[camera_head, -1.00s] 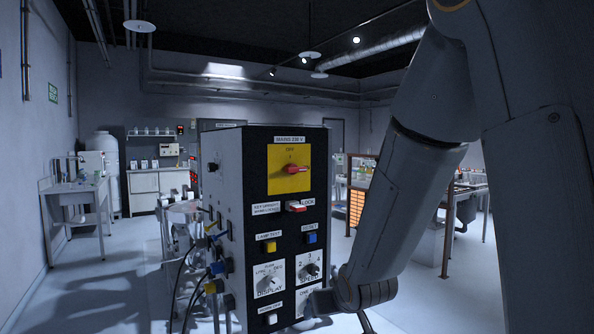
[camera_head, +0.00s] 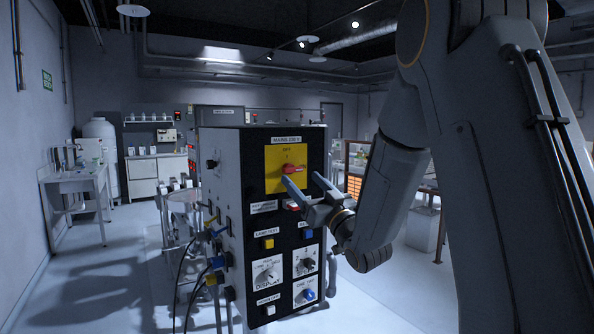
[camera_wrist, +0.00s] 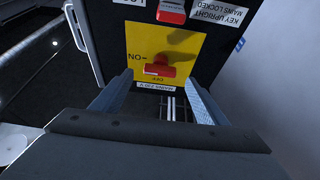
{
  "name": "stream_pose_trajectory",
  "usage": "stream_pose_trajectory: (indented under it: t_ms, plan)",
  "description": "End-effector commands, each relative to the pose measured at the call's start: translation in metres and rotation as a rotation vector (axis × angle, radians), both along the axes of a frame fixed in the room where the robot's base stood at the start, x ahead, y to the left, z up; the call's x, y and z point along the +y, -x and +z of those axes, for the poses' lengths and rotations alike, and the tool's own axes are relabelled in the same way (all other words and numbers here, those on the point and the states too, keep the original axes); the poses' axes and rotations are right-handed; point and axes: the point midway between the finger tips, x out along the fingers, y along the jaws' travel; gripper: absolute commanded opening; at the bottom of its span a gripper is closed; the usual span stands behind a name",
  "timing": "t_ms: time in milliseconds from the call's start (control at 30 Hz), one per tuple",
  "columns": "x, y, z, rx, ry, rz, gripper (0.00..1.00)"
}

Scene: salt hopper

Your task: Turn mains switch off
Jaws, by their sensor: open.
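The mains switch is a red rotary handle (camera_head: 291,169) on a yellow plate (camera_head: 275,179) near the top of the black panel. In the wrist view, which is upside down, the red handle (camera_wrist: 160,70) lies sideways toward the ON mark, with the OFF label below it. My gripper (camera_head: 301,179) is open and empty in front of the panel, its fingers just below and right of the handle in the head view. In the wrist view, my gripper's fingers (camera_wrist: 158,82) stand on either side of the handle. I cannot tell whether they touch it.
A red lock key (camera_head: 293,206) sits below the plate, partly behind a finger. A yellow button (camera_head: 268,243), a blue button (camera_head: 306,234) and several knobs lie lower. Cables (camera_head: 190,280) hang at the cabinet's left side.

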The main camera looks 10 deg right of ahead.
Motion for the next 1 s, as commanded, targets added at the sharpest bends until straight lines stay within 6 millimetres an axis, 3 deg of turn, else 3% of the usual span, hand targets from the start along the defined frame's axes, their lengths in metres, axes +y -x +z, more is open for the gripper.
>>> stream_pose_trajectory:
  t_ms: [300, 667, 900, 1000]
  plan:
    - [0.011, -0.035, 0.016, 0.002, 0.000, -0.001, 0.67]
    - [0.013, -0.040, 0.017, 0.002, 0.000, -0.002, 0.67]
    - [0.013, -0.040, 0.017, 0.002, 0.000, -0.002, 0.27]
    - [0.012, -0.040, 0.017, 0.002, 0.002, -0.003, 0.26]
